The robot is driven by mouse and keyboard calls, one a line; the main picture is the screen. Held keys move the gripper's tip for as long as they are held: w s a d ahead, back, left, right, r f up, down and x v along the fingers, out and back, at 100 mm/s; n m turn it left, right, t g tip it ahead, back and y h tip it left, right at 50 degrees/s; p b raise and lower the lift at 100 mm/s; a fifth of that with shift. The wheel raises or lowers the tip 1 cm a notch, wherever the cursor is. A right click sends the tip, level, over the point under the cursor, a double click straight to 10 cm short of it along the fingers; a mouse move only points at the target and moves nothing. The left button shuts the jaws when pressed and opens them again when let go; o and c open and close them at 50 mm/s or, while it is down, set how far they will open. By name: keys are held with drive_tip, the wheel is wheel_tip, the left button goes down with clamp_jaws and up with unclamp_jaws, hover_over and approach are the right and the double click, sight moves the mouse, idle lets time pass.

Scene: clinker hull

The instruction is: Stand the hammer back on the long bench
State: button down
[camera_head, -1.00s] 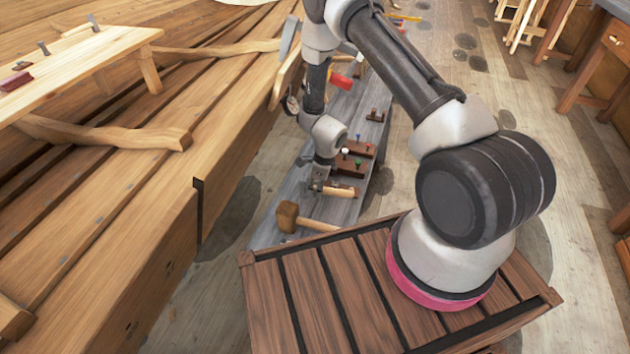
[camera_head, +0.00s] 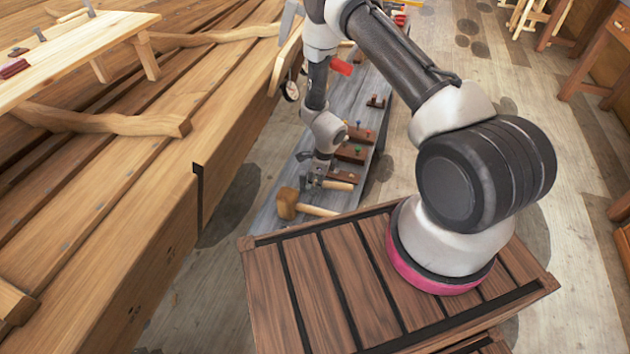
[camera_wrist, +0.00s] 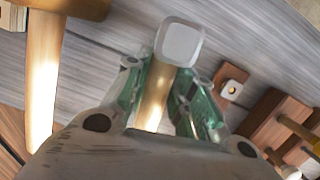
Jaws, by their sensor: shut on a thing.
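My gripper (camera_head: 318,179) is low over the near part of the long grey bench (camera_head: 265,220). In the wrist view my gripper (camera_wrist: 162,88) is shut on the hammer, with its greenish pads on both sides of the pale wooden handle. The hammer (camera_wrist: 180,42) shows a light grey, square-faced head just beyond the fingertips. In the head view its light handle (camera_head: 340,185) sticks out to the right of the fingers. The gripper hides part of the hammer, and I cannot tell whether it touches the bench.
A wooden mallet (camera_head: 288,203) lies on the bench in front of my gripper; it also shows in the wrist view (camera_wrist: 45,60). Brown blocks with coloured knobs (camera_head: 351,153) sit just behind. The large plank hull (camera_head: 150,230) stands close on the left.

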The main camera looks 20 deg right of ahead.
drive_tip(key=shift+f, duration=0.35)
drive_tip(key=c, duration=1.1)
unclamp_jaws()
drive_tip(key=shift+r, duration=0.1)
drive_tip(key=shift+r, duration=3.9)
